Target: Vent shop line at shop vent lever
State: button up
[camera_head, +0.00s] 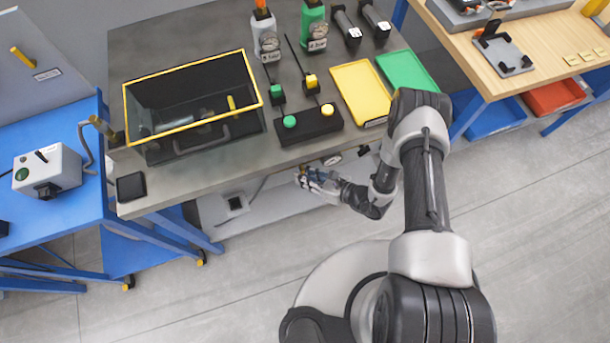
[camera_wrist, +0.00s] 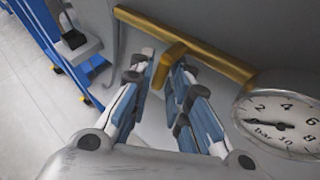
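In the wrist view, a brass T-shaped valve lever (camera_wrist: 170,62) juts from a grey panel beneath a long brass pipe (camera_wrist: 215,60). The fingertips of my gripper (camera_wrist: 167,72) are on either side of the lever, apart from each other. The lever appears close to or touching the right finger; I cannot tell whether both fingers press on it. A round pressure gauge (camera_wrist: 283,118) marked in bar sits right of my gripper, its needle pointing left, below the 2. In the head view my gripper (camera_head: 303,177) is low at the bench's front edge, and the lever is not clear there.
The grey bench (camera_head: 190,45) carries a yellow-rimmed glass box (camera_head: 190,140), a black button box (camera_head: 308,125), and yellow (camera_head: 360,92) and green (camera_head: 406,72) trays. A blue table (camera_head: 60,215) stands left, a wooden bench (camera_head: 535,50) right. The floor in front is clear.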

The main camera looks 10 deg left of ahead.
grip_shut()
jog(key=shift+r, duration=0.1)
jog(key=h+p, duration=0.1)
jog(key=n+h+p, duration=0.1)
jog(key=p, duration=0.1)
jog(key=shift+w+d+n+t, duration=0.15)
jog(key=shift+d+n+t, duration=0.05)
jog(key=shift+n+t, duration=0.1)
jog(key=shift+o, duration=2.1)
grip_release()
